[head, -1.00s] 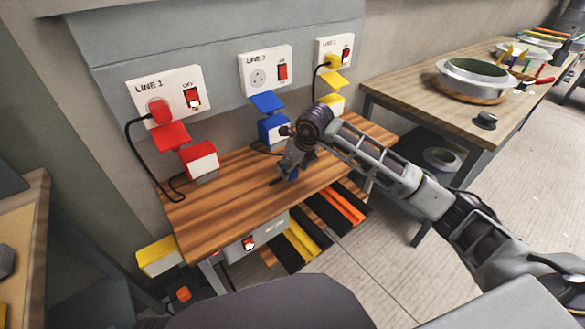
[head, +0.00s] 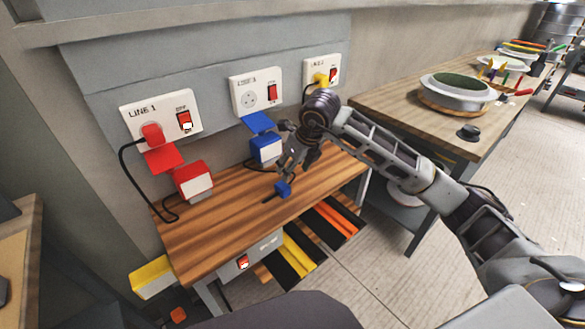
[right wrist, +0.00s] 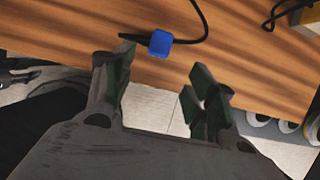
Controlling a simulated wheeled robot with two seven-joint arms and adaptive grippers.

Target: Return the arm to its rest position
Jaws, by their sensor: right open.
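My right arm comes in from the right in the head view, and its gripper (head: 291,158) hangs over the wooden bench (head: 215,215). In the right wrist view the gripper (right wrist: 163,72) has its fingers apart with nothing between them. A blue plug (head: 283,189) with a black cable lies on the bench just below the fingers. The plug also shows past the fingertips in the right wrist view (right wrist: 160,43), apart from them. My left gripper is not in view.
On the wall are a LINE 1 socket with a red plug (head: 152,134), an empty middle socket (head: 249,97) and a far socket with a yellow plug (head: 320,79). Red (head: 193,181) and blue (head: 266,149) boxes stand behind. A table (head: 400,108) with a mould (head: 460,88) stands right.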

